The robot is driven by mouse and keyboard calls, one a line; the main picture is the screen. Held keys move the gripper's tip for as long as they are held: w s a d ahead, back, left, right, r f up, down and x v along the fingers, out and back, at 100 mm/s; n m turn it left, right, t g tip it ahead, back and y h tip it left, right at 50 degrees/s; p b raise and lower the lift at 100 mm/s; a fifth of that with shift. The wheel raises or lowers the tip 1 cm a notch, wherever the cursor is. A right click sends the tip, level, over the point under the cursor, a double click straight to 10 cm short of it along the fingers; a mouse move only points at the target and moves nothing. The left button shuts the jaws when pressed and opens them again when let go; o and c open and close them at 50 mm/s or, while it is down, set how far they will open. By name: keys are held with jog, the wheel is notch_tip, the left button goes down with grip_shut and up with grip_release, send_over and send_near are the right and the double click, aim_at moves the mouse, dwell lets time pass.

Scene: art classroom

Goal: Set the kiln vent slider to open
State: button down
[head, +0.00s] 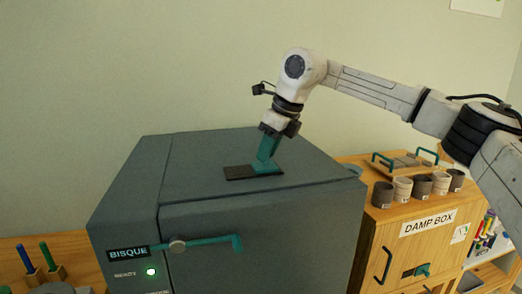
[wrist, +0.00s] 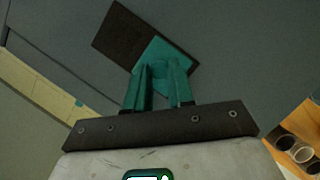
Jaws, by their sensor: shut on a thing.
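The grey kiln (head: 262,230) stands in the middle of the head view. On its top is the vent, a flat dark brown plate (head: 240,173) with a teal slider (head: 268,170) at its right end. My gripper (head: 264,158) points down with teal fingers, shut on the slider's upright part. In the wrist view the gripper (wrist: 160,72) reaches the teal slider (wrist: 178,56), and the dark plate (wrist: 122,32) extends to the upper left. The fingers mostly hide the part they grip.
A teal handle (head: 238,242) and a BISQUE label are on the kiln's front. To the right, a wooden damp box (head: 376,245) carries several cups (head: 402,189) and a handled tray (head: 404,160). The kiln top is otherwise clear, with a plain wall behind.

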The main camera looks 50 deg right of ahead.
jog(key=c, duration=1)
grip_release()
jog(key=shift+s+d, duration=0.15)
jog(key=shift+d, duration=0.1)
jog(key=b+v, duration=0.1)
jog(key=v, duration=0.9)
jog(key=shift+r, duration=0.4)
